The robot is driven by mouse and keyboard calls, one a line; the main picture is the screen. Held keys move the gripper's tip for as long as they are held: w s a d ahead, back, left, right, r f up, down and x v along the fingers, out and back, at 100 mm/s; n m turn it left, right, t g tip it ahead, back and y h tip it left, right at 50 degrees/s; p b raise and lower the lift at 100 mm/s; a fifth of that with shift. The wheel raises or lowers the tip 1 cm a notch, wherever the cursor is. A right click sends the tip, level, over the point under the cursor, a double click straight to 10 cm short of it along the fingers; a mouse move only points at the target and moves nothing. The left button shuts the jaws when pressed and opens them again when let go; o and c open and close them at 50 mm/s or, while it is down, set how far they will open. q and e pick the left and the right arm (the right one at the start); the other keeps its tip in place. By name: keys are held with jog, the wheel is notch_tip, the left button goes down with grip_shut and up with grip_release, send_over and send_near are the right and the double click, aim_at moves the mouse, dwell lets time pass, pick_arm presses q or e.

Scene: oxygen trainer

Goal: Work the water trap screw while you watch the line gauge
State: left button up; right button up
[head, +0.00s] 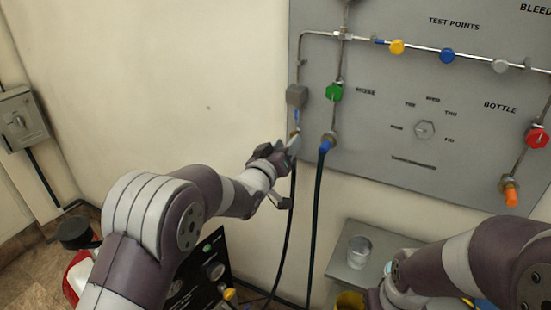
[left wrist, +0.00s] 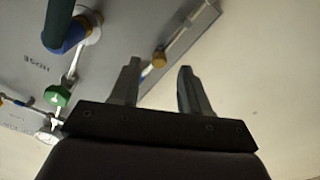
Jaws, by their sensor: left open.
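A small brass knob, which looks like the water trap screw, shows in the left wrist view (left wrist: 159,57) near the panel's lower edge. It lies beyond my fingertips, nearer the left-hand one. My right gripper is out of view.
A green knob (head: 334,92) and a blue hose fitting (head: 327,144) are right of the trap. Dark hoses (head: 316,215) hang below. A grey shelf (head: 343,262) bears a clear cup (head: 359,251). The wall left of the panel is bare.

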pick_arm(q)
jog(key=b+v, duration=0.1)
jog(key=v, duration=0.9)
dwell(7.0)
